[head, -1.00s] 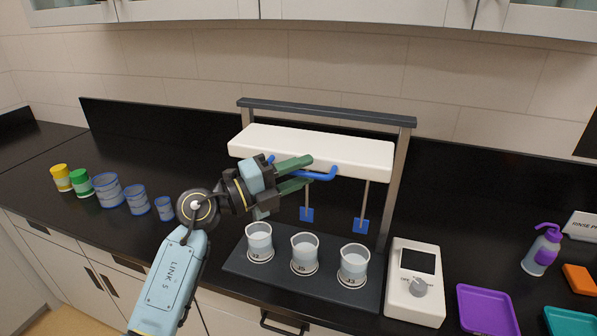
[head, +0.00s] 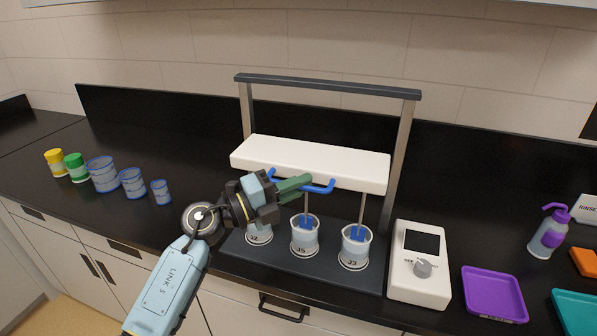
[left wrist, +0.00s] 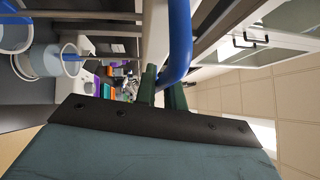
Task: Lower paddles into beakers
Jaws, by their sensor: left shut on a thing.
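My left gripper (head: 304,185) is shut on the blue handle (head: 322,189) at the front of the white paddle head (head: 330,165). In the left wrist view the blue handle (left wrist: 181,40) passes at its green fingers. Two blue paddles, the middle one (head: 304,222) and the right one (head: 358,233), hang on thin rods and sit within the rims of the middle beaker (head: 304,244) and right beaker (head: 354,256). The left beaker (head: 259,237) is partly hidden by my gripper, and its paddle is hidden. The beakers stand on a dark base (head: 325,272). My right gripper is not in view.
A white control box (head: 420,277) with a knob stands right of the base. Further right are a purple tray (head: 495,294), a teal tray (head: 577,312) and a wash bottle (head: 549,234). Blue-rimmed beakers (head: 103,174), a yellow jar (head: 57,163) and a green jar (head: 77,168) stand left.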

